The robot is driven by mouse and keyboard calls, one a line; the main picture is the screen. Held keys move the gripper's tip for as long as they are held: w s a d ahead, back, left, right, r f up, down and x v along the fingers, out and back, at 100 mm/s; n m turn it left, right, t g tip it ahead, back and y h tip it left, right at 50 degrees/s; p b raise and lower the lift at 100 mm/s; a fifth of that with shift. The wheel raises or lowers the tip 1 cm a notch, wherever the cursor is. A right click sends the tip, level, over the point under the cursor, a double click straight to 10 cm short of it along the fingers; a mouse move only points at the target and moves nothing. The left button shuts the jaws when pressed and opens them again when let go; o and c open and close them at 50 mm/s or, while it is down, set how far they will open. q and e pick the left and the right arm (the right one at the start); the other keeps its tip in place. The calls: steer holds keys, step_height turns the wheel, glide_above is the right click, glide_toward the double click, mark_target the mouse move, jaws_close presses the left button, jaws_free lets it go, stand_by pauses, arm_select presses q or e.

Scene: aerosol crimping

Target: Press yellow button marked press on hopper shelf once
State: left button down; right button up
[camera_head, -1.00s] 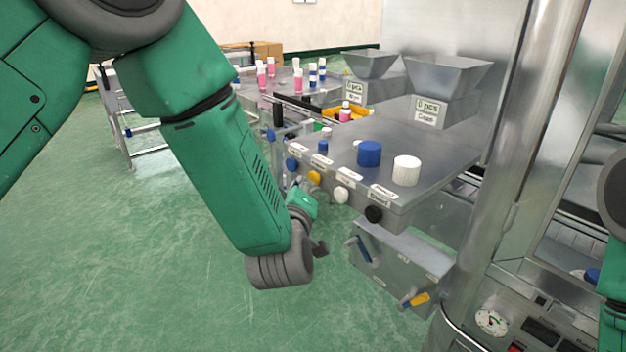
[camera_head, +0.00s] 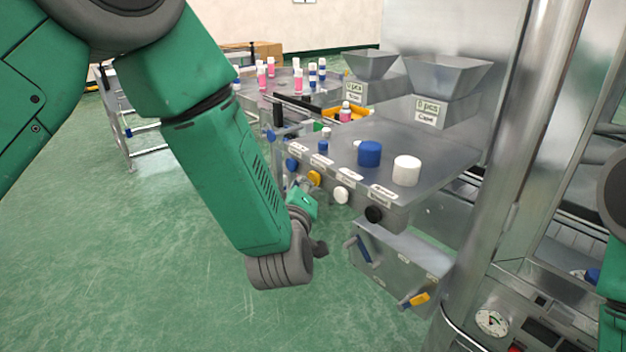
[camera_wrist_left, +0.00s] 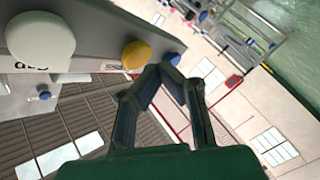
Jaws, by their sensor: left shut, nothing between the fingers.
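The yellow button (camera_head: 314,178) is on the front edge of the grey hopper shelf (camera_head: 425,160), between a blue button (camera_head: 291,164) and a white button (camera_head: 341,195). My left gripper (camera_head: 303,186) is right by the yellow button in the head view, its fingers partly hidden by the wrist. In the left wrist view the gripper (camera_wrist_left: 168,70) is shut and empty, its tips beside the yellow button (camera_wrist_left: 136,55) and just below the blue button (camera_wrist_left: 173,59). I cannot tell whether the tips touch the yellow button. My right gripper is out of view.
A black button (camera_head: 374,213) is farther right on the shelf edge. A blue cap (camera_head: 369,153) and a white cap (camera_head: 406,170) stand on the shelf, with metal hoppers (camera_head: 446,78) behind. A metal box with handles (camera_head: 400,262) is below. Green floor (camera_head: 140,270) lies open at left.

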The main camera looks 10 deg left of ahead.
arm_select(q)
steer(key=shift+w+d, duration=0.2)
steer(key=shift+w, duration=0.05)
steer(key=shift+w+d, duration=0.35)
steer(key=shift+w, duration=0.1)
stand_by(1.0)
steer(key=shift+s+a, duration=0.1)
steer(key=shift+s, duration=0.05)
steer(key=shift+s+a, duration=0.5)
steer(key=shift+s, duration=0.15)
steer(key=shift+s+a, duration=0.8)
steer(key=shift+s, duration=0.2)
steer(key=shift+s+a, duration=0.75)
steer(key=shift+s, duration=0.2)
